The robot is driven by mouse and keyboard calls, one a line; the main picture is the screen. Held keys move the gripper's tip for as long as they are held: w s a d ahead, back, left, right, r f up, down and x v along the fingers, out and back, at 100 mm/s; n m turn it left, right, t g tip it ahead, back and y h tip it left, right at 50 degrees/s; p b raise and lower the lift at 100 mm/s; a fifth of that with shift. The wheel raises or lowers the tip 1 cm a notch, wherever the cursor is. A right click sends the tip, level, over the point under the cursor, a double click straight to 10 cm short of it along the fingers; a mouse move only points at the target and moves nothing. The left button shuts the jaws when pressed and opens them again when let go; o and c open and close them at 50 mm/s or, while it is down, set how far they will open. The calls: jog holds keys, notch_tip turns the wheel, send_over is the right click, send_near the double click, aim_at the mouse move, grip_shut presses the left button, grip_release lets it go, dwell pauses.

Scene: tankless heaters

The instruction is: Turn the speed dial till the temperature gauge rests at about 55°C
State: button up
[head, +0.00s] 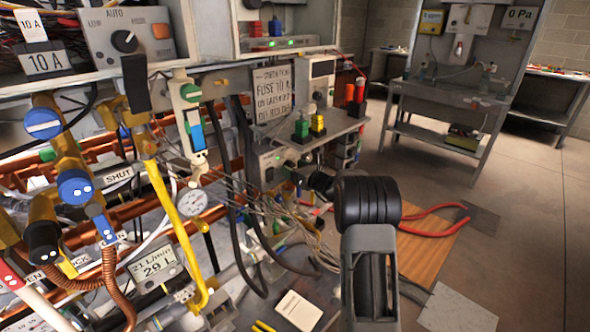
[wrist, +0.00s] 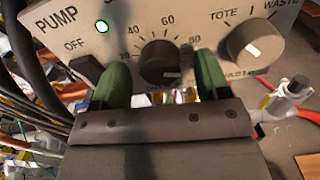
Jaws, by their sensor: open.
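In the wrist view, a dark round dial (wrist: 160,62) sits on a pale panel marked PUMP, with a scale numbered about 20 to 80 around it. I take it to be the speed dial. My gripper (wrist: 162,75) is open, with one green finger on each side of the dial. I cannot tell whether the fingers touch it. The dial's pointer setting is unclear. In the head view, a small round white gauge (head: 192,202) stands among the pipes; its markings and needle are too small to read, so I cannot confirm it shows temperature.
Cables (wrist: 35,95) hang at the left. In the head view, a digital display (head: 157,265) and yellow pipe (head: 172,210) stand left. The floor (head: 525,200) at right is clear.

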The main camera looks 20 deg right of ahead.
jog(key=shift+c, duration=0.3)
jog(key=c, duration=0.9)
jog(key=shift+o, duration=0.2)
jog(key=shift+f+b, duration=0.1)
jog(key=shift+b, duration=0.35)
jog(key=shift+s+a+f+n+b, duration=0.1)
jog(key=shift+n+b, duration=3.35)
jog(key=shift+b, duration=1.4)
jog(key=shift+a+n+b, duration=0.1)
jog(key=shift+n+b, duration=3.35)
jog(key=shift+b, duration=1.4)
